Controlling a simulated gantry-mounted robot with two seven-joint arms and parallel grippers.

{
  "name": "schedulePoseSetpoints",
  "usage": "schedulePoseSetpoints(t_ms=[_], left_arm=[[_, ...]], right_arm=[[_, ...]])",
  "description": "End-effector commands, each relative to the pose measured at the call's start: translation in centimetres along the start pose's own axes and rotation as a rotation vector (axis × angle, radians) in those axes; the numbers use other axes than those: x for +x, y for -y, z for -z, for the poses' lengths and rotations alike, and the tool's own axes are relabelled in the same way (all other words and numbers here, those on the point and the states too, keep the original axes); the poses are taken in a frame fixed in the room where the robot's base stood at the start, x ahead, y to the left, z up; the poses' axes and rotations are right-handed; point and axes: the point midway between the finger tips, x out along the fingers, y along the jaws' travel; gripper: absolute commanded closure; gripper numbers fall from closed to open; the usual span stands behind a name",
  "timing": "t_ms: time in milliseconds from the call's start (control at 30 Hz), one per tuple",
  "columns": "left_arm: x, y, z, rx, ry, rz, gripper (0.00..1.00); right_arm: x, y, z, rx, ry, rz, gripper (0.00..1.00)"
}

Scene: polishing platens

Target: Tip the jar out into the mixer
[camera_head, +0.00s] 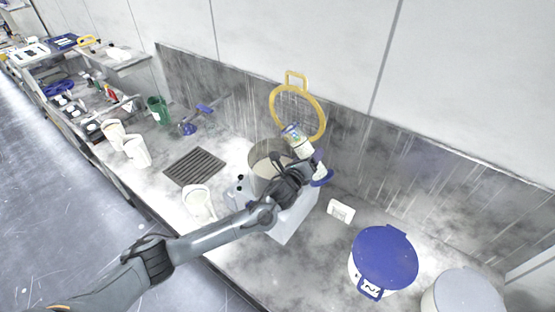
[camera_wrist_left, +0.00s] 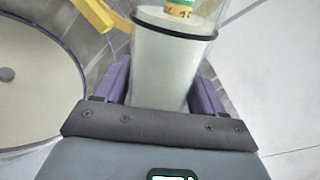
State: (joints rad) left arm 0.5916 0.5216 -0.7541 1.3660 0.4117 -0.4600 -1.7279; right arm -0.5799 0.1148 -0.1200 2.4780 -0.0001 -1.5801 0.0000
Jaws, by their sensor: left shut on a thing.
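The jar (camera_head: 298,143) is pale with a coloured label and looks tilted beside and above the mixer's bowl. In the left wrist view the jar (camera_wrist_left: 160,75) is see-through, with a dark ring and pale contents. My left gripper (camera_head: 303,168) is shut on the jar; its purple fingers (camera_wrist_left: 162,88) sit on both sides of it. The mixer (camera_head: 291,225) is a light box with a round metal bowl (camera_head: 257,162) that holds something pale. The bowl (camera_wrist_left: 35,85) also shows left of the jar in the wrist view. I cannot see anything pouring. My right gripper is out of view.
A yellow ring guard (camera_head: 323,117) stands raised behind the bowl. A blue-lidded bucket (camera_head: 385,255) and a small white box (camera_head: 341,210) stand to the right. White jugs (camera_head: 198,203) and a dark grate (camera_head: 194,167) lie to the left. A stained wall panel runs behind.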

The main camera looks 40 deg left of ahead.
Motion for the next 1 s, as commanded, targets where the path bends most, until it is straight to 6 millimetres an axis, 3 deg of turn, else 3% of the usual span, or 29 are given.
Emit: schedulePoseSetpoints(t_ms=[1000], left_arm=[[-0.03, 0.5, 0.23, -0.136, -0.018, 0.001, 0.94]], right_arm=[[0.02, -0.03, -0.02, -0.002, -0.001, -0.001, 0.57]])
